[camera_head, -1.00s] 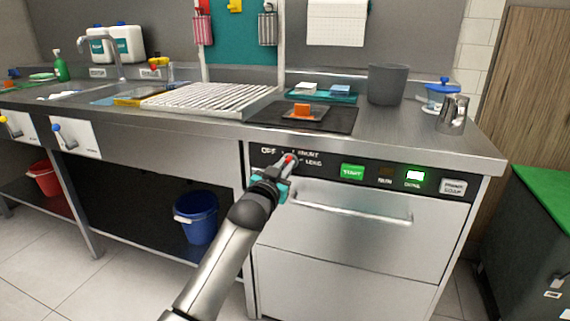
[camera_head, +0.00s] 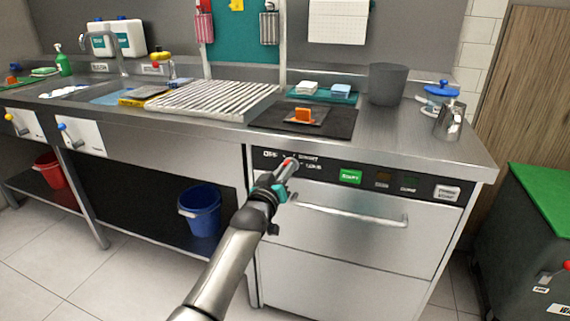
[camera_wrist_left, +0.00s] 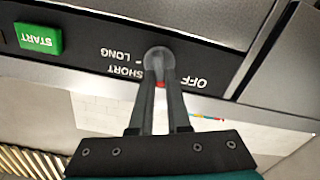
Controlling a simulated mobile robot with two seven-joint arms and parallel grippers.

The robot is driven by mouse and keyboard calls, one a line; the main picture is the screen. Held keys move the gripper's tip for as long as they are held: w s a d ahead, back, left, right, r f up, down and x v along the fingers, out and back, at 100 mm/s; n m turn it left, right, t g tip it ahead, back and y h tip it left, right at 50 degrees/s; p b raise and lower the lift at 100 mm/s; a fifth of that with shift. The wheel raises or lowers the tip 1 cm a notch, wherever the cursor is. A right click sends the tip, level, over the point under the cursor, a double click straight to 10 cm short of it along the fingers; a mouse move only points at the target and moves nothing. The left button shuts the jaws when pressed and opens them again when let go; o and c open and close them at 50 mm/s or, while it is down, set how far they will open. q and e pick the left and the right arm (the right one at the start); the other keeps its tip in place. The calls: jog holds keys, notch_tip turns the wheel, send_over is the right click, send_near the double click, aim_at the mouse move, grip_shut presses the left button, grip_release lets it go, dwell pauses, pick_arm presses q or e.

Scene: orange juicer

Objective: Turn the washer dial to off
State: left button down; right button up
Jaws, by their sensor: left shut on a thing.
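The washer dial (camera_wrist_left: 158,56) is a round grey knob on the washer's black control panel. The labels OFF, SHORT and LONG are printed around it and appear upside down in the left wrist view. My left gripper (camera_wrist_left: 162,75) is shut on the dial, one finger on each side. A red mark shows between the fingers, on the side between OFF and SHORT. In the head view my left gripper (camera_head: 288,170) reaches the panel from the front and hides most of the dial. My right gripper is not in view.
The green START button (camera_head: 350,176) is right of the dial, with two dark indicator lights beyond it. The washer's door handle (camera_head: 350,212) runs just below the panel. The counter edge overhangs above. A blue bucket (camera_head: 200,210) stands under the counter at left.

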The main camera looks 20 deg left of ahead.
pick_arm(q)
jog(key=shift+a+f+n+p, duration=0.15)
jog(key=shift+n+p, duration=0.65)
jog(key=shift+n, duration=1.7)
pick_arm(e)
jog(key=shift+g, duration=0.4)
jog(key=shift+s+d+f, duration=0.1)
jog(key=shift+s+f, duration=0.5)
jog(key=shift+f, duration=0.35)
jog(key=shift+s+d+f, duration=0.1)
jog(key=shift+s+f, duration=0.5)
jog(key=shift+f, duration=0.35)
pick_arm(q)
jog(key=c, duration=0.9)
grip_release()
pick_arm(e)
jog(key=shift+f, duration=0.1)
pick_arm(q)
jog(key=shift+s, duration=0.1)
